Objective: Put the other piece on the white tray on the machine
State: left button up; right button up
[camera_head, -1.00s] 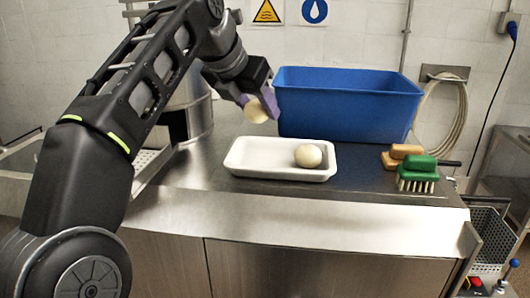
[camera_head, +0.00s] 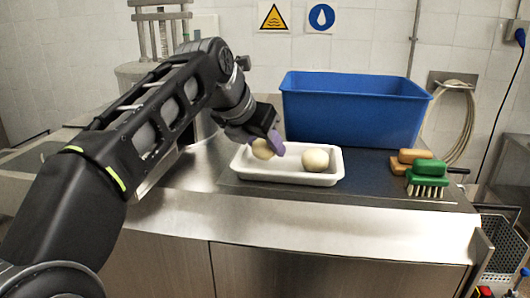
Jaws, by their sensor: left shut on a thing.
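The white tray (camera_head: 290,176) lies on the steel top of the machine (camera_head: 210,172). One round, cream-coloured piece (camera_head: 315,160) rests in the right part of the tray. My left gripper (camera_head: 265,144) is shut on a second pale round piece (camera_head: 263,149), at the left part of the tray. I cannot tell whether this piece touches the tray floor. The purple fingers hide part of it. My right gripper is not in view.
A blue bin (camera_head: 355,110) stands right behind the tray. A green brush (camera_head: 427,177) and a tan brush (camera_head: 410,160) lie to the right of it. A coiled hose (camera_head: 462,125) hangs on the wall. The steel surface left of the tray is clear.

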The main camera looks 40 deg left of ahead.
pick_arm(q)
jog(key=shift+f, duration=0.8)
jog(key=shift+f, duration=0.2)
jog(key=o, duration=1.1)
jog(key=shift+r, duration=0.1)
